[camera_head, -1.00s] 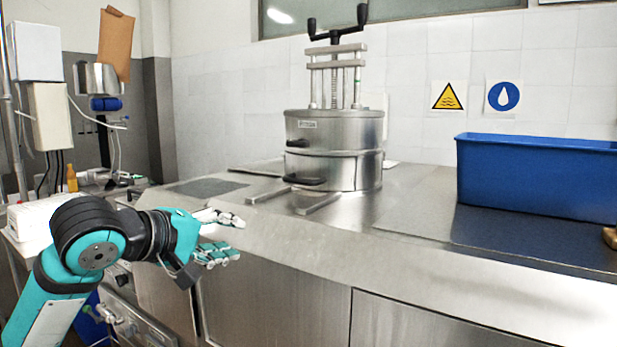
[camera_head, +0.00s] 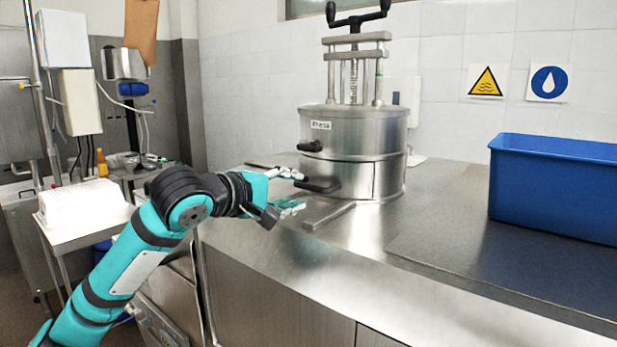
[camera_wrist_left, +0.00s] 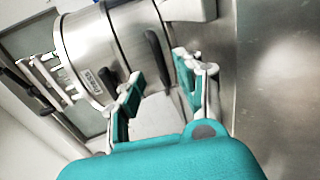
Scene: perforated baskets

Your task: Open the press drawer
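The steel press (camera_head: 352,130) is a round cylinder on the counter, with a "Press" label on its upper part. Its lower section, the drawer (camera_head: 355,179), is closed and has a black handle (camera_head: 320,187). My left gripper (camera_head: 301,190) is open at the front left of the press, its fingertips level with that lower handle. In the left wrist view, the handle (camera_wrist_left: 157,57) shows between the fingertips of the open gripper (camera_wrist_left: 160,72). I cannot tell whether the fingers touch it. My right gripper is not in view.
A smaller dark handle (camera_head: 311,146) sits above on the press. A flat steel bar (camera_head: 329,215) lies in front of it on the steel counter (camera_head: 330,243). A blue bin (camera_head: 555,190) stands at the right. The counter between is clear.

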